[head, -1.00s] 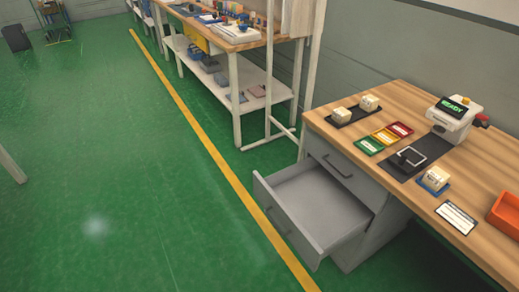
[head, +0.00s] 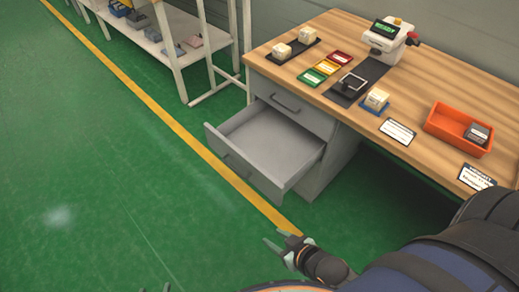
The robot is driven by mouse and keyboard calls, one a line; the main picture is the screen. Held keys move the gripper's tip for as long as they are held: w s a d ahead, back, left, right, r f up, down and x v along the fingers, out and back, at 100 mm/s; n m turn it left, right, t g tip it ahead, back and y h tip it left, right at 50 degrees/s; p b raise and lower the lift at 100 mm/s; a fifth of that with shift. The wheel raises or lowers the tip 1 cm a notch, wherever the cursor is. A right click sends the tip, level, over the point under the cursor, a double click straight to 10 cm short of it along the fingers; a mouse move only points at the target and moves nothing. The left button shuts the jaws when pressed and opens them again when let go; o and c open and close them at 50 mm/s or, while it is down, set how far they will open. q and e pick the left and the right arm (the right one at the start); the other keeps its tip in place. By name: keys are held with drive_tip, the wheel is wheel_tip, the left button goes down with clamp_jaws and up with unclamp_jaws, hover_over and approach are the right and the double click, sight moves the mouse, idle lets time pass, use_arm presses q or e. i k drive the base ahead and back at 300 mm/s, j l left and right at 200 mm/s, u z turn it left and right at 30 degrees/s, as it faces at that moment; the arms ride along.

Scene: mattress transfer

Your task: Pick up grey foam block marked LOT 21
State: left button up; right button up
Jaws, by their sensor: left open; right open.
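A dark grey block (head: 477,134) with a pale label sits in the right end of the orange bin (head: 437,123) on the wooden bench. Its label is too small to read, so I cannot tell whether it says LOT 21. My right gripper (head: 277,246) is open and empty, over the green floor in front of the open drawer and well away from the bench top. My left gripper (head: 155,288) is only just in view at the bottom edge, open, with nothing visible between its fingertips.
Cream blocks stand on a black tray (head: 296,59) and a blue pad (head: 375,107). Green, yellow and red cards (head: 326,69), a READY device (head: 390,35) and label cards lie on the bench (head: 350,115). An open, empty drawer (head: 265,140) juts out. Shelving stands behind.

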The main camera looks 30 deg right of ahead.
sight(475, 134)
drive_tip(key=z, duration=2.45)
